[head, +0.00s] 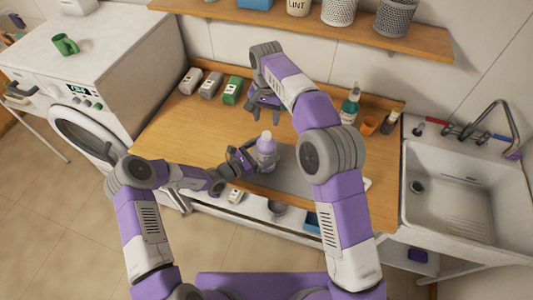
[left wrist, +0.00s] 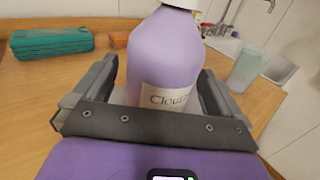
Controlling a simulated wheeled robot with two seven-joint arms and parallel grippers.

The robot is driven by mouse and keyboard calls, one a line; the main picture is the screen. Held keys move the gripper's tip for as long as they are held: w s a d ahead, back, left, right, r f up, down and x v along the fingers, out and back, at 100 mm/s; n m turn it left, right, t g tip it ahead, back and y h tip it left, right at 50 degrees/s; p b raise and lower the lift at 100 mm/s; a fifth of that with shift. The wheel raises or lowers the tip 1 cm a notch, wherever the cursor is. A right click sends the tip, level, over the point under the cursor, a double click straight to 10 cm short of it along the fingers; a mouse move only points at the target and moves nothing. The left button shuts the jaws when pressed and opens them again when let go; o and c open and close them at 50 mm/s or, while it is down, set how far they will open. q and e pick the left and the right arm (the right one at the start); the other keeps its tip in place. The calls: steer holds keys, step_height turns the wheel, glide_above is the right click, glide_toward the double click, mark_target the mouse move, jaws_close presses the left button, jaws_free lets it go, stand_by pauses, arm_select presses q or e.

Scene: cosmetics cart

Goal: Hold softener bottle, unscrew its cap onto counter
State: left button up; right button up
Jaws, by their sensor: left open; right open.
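The softener bottle (head: 266,155) is lilac with a pale cap (head: 266,135) and stands upright on a grey mat on the wooden counter. In the left wrist view the bottle (left wrist: 168,62) with its "Cloud" label fills the middle, and its top is cut off. My left gripper (head: 250,158) is open at the bottle's left side; in the left wrist view its fingers (left wrist: 160,85) stand on either side of the bottle's body. Whether they touch it I cannot tell. My right gripper (head: 263,112) is open and empty, pointing down above the counter behind the bottle.
The sink (head: 465,185) is at right, the washing machine (head: 85,70) at left, a shelf (head: 300,27) above.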

steer(key=shift+w, duration=0.1)
steer(key=shift+s+r, duration=0.1)
steer(key=shift+s, duration=0.15)
arm_select(q)
steer(key=x, duration=0.3)
steer(key=shift+d, duration=0.1)
arm_select(e)
steer(key=shift+w, duration=0.1)
arm_select(q)
steer(key=shift+c, duration=0.2)
